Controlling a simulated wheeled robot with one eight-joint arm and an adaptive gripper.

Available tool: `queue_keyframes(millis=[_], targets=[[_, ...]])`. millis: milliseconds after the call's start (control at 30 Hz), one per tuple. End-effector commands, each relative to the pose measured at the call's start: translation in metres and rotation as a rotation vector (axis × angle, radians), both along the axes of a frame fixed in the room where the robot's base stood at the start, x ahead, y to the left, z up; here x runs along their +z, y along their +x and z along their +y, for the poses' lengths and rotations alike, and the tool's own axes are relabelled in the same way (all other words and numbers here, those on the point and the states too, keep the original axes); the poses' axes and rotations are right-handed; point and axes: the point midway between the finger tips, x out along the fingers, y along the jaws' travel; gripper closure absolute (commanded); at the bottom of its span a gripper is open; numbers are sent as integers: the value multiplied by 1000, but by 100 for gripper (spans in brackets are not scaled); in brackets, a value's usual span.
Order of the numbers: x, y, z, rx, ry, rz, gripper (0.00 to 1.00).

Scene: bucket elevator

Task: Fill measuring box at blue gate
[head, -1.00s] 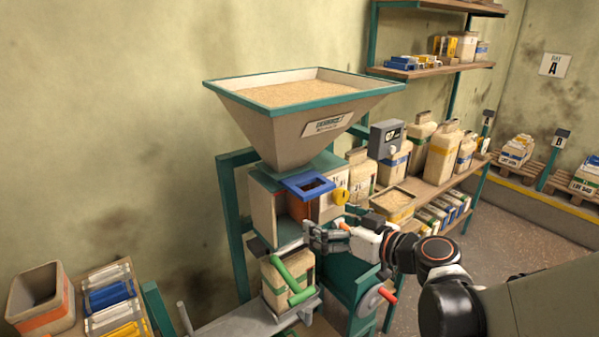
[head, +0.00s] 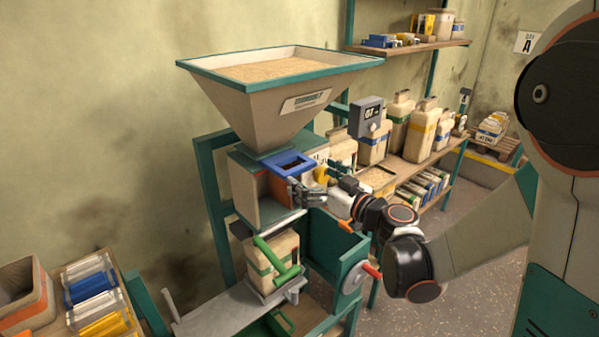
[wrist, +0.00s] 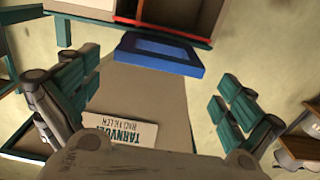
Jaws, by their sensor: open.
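The blue gate (head: 292,163), a flat blue frame, is under the hopper (head: 270,105) filled with grain. It also shows at the top middle of the wrist view (wrist: 158,53). Below it is an open-fronted compartment (head: 252,200) with an orange-brown inner wall. I cannot tell whether this is the measuring box; no grain shows in it. My gripper (head: 300,193) is open and empty, in front of the compartment and just below the gate. In the wrist view its fingers (wrist: 152,82) are spread on either side of the gate, apart from it.
A bag (head: 282,262) with a green clamp stands below the compartment. A red-handled crank (head: 370,269) is at lower right. A display box (head: 365,117) and the shelf with canisters (head: 424,130) lie right. A box with an orange stripe (head: 28,300) is at far left.

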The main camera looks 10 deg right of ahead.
Motion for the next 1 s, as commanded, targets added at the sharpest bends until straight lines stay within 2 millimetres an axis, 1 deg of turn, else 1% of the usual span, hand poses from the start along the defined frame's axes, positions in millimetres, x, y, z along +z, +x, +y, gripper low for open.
queue_keyframes(millis=[33, 100, 300, 433, 667, 700, 733, 767, 800, 867, 900, 933, 1000], targets=[[-2, 8, 6, 3, 0, 0, 0], [-1, 17, 13, 2, 0, 0, 0], [-1, 35, 23, 1, 0, 0, 0], [0, 38, 26, 1, 0, 0, 0], [0, 39, 26, 0, 0, 0, 0], [0, 39, 26, 0, 0, 0, 2], [0, 39, 26, 0, 0, 0, 9], [0, 39, 26, 0, 0, 0, 16], [0, 39, 26, 0, 0, 0, 25], [0, 39, 26, 0, 0, 0, 39], [0, 39, 26, 0, 0, 0, 48], [0, 39, 26, 0, 0, 0, 52], [0, 39, 26, 0, 0, 0, 52]])
